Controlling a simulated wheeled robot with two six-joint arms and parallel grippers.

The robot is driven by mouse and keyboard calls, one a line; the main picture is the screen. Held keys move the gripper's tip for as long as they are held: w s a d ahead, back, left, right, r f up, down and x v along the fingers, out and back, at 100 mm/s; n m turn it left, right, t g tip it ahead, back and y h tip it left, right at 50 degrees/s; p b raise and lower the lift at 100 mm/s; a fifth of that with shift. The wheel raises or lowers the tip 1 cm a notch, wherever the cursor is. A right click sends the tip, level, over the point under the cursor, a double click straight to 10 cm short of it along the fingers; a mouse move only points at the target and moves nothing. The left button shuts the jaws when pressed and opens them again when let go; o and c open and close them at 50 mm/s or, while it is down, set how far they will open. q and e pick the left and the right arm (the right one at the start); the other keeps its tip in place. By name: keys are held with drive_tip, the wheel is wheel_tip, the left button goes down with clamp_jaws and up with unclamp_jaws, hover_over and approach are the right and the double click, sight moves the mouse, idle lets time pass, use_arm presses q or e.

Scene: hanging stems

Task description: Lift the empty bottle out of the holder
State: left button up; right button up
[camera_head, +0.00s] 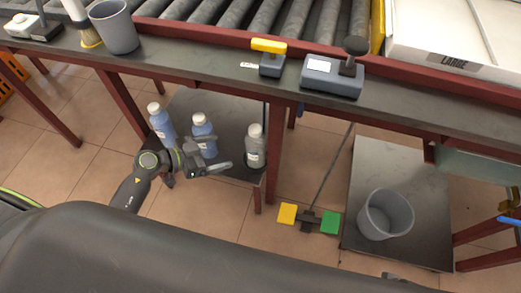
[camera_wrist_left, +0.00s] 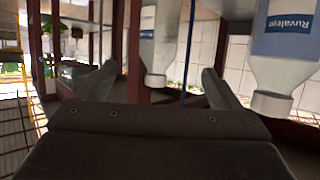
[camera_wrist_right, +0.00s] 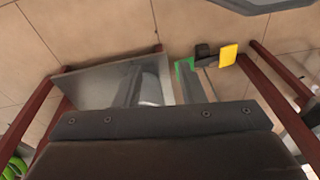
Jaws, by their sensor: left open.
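The empty-looking clear bottle with a white cap (camera_head: 255,146) stands upright at the right end of a low dark shelf (camera_head: 235,110). I cannot make out a separate holder around it. My left gripper (camera_head: 220,153) is open, left of this bottle and in front of a blue-filled bottle (camera_head: 203,136). In the left wrist view the clear bottle (camera_wrist_left: 157,45) appears inverted between the open fingers (camera_wrist_left: 158,80), beyond their tips. The blue-filled bottle (camera_wrist_left: 285,45) is close to the right finger there. My right gripper (camera_wrist_right: 158,75) is open and empty.
Another blue-filled bottle (camera_head: 161,125) stands at the left. Red table legs (camera_head: 273,155) rise just right of the clear bottle. A grey bin (camera_head: 385,214) sits on a low plate at the right. Yellow (camera_head: 287,213) and green (camera_head: 330,222) pedals lie on the floor.

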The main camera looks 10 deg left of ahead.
sight(249, 146)
use_arm(q)
drive_tip(key=b+x, duration=0.4)
drive_tip(key=x, duration=0.7)
drive_tip(key=shift+w+d, duration=0.15)
drive_tip(key=shift+d, duration=0.25)
drive_tip(key=shift+w+d+f, duration=0.15)
drive_tip(key=shift+w+d, duration=0.1)
drive_tip(key=shift+w, duration=0.05)
drive_tip(key=c, duration=1.1)
use_arm(e)
drive_tip(key=r+t, duration=0.1)
drive_tip(key=w+a+r, duration=0.1)
drive_tip(key=r, duration=0.1)
drive_tip(key=w+r+t+y, duration=0.1)
drive_tip(key=shift+a+r+t, duration=0.3)
drive_tip(key=shift+a+r, duration=0.05)
drive_tip(key=shift+r, duration=0.05)
drive_tip(key=shift+r, duration=0.1)
